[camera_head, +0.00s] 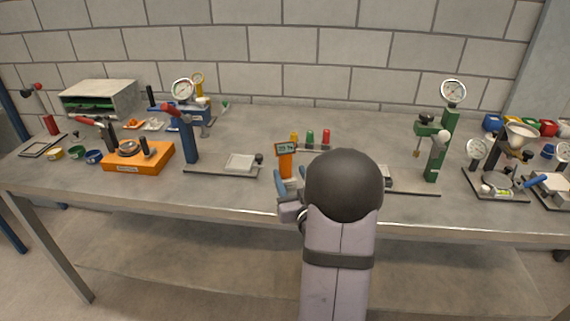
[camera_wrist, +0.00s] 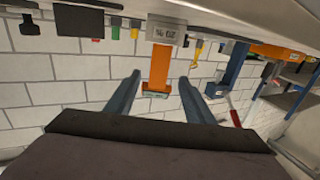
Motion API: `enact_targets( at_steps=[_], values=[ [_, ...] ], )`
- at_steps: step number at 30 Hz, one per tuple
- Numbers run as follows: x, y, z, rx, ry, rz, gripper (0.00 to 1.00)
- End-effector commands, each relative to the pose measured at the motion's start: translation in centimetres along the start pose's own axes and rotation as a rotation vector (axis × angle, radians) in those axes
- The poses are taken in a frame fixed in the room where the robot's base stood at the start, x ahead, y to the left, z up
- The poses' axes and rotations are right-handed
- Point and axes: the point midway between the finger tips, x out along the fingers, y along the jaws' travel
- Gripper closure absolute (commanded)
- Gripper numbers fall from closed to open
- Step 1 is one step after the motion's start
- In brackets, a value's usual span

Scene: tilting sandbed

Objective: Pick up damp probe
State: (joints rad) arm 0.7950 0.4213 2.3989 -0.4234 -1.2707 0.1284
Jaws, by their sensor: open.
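The damp probe appears to be the orange upright device with a small dark-framed display (camera_head: 286,160), standing near the front middle of the bench. In the wrist view the orange body (camera_wrist: 160,68) hangs upside down with a grey label at its table end. My gripper (camera_head: 289,185) is open at the bench's front edge, just in front of the probe. In the wrist view the two blue fingers (camera_wrist: 158,97) are spread, with the probe seen between them. I cannot tell how far the fingertips are from it. My arm hides part of the bench right of the probe.
A rack with yellow, green and red pieces (camera_head: 310,138) stands behind the probe. A blue post stand with a plate (camera_head: 190,138) is to the left, beside an orange box (camera_head: 138,158). A green gauge stand (camera_head: 449,120) is to the right. Bare bench lies behind the rack.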

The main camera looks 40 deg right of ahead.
Motion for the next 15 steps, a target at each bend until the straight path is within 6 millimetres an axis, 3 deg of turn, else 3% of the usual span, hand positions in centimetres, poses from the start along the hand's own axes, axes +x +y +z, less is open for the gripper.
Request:
enact_targets(
  at_steps=[15],
  values=[
    [2.1,0.1,-0.1,0.002,0.006,-0.001,0.52]
  ],
)
